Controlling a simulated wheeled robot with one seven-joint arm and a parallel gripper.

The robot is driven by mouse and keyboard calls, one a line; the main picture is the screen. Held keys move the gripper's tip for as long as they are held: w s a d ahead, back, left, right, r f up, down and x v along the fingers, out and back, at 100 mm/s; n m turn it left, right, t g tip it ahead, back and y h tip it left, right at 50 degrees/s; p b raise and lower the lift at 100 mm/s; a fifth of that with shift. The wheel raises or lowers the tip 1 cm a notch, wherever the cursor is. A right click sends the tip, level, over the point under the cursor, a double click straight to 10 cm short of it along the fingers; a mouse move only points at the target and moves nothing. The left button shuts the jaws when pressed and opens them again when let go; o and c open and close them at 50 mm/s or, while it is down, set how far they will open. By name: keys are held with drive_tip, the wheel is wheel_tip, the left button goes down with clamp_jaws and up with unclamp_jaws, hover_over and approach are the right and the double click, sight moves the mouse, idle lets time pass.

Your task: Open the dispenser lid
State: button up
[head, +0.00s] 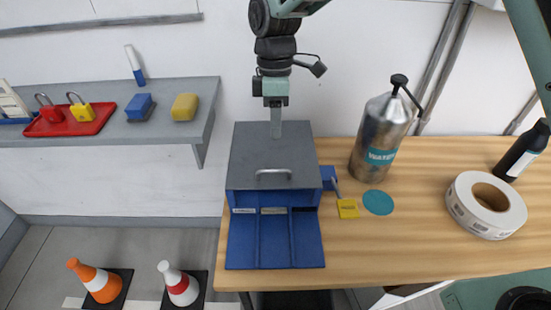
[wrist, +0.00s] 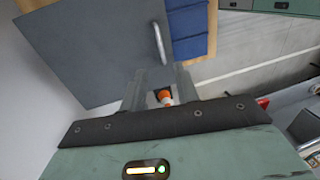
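The dispenser is a blue box (head: 275,197) on the wooden table, with a blue divided tray (head: 275,242) at its front. Its grey lid (head: 250,150) is down, with a metal bar handle (head: 274,171) near the front edge. In the wrist view the lid (wrist: 90,50) fills the upper left and the handle (wrist: 159,43) is just beyond the fingertips. My gripper (head: 276,131) points down over the back part of the lid, behind the handle. In the wrist view my gripper (wrist: 160,72) shows two fingers apart with nothing held. Contact with the lid cannot be told.
A yellow padlock (head: 347,208) is beside the box's right side. A steel water bottle (head: 380,135), teal disc (head: 378,202), label roll (head: 486,205) and dark bottle (head: 522,150) are to the right. A grey wall shelf (head: 100,95) is left; cones (head: 100,282) stand below.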

drive_tip(key=p, duration=0.1)
hover_over(276, 177)
wheel_tip(276, 177, down, 10)
drive_tip(key=shift+f, duration=0.15)
clamp_jaws()
